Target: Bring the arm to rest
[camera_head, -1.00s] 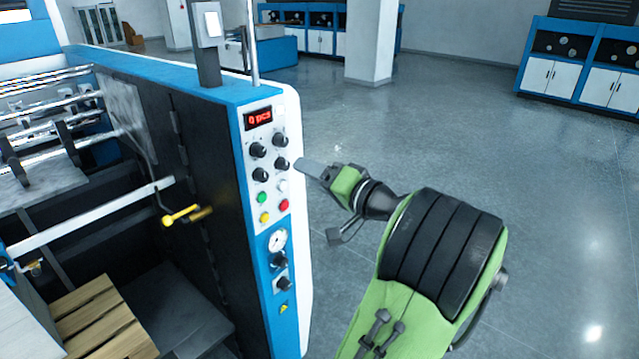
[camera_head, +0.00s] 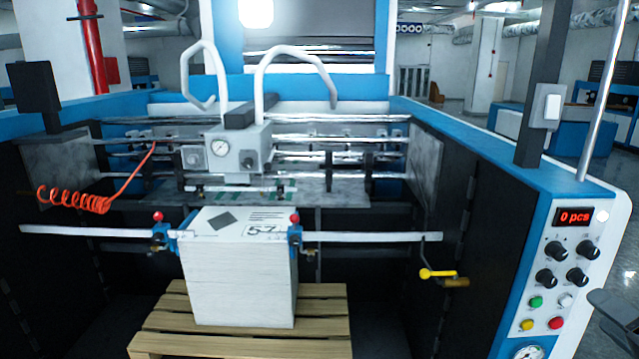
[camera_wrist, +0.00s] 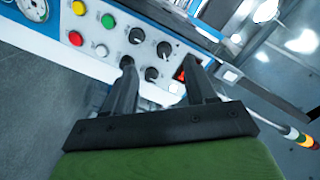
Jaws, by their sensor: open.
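My gripper (camera_wrist: 159,64) is open and empty in the wrist view, its two dark fingers apart in front of the control panel (camera_wrist: 108,40). The knobs and coloured buttons of the panel show beyond and between the fingers. Whether a fingertip touches a knob, I cannot tell. In the head view only a dark tip of my gripper (camera_head: 612,306) shows at the right edge, beside the control panel (camera_head: 548,285). The rest of my arm is outside that view.
A paper stack (camera_head: 238,275) stands on a wooden pallet (camera_head: 165,325) inside the blue and black machine. A white bar (camera_head: 370,236) with blue clamps crosses at the stack. A yellow crank handle (camera_head: 437,274) sticks out near the panel. A red coiled hose (camera_head: 75,200) hangs left.

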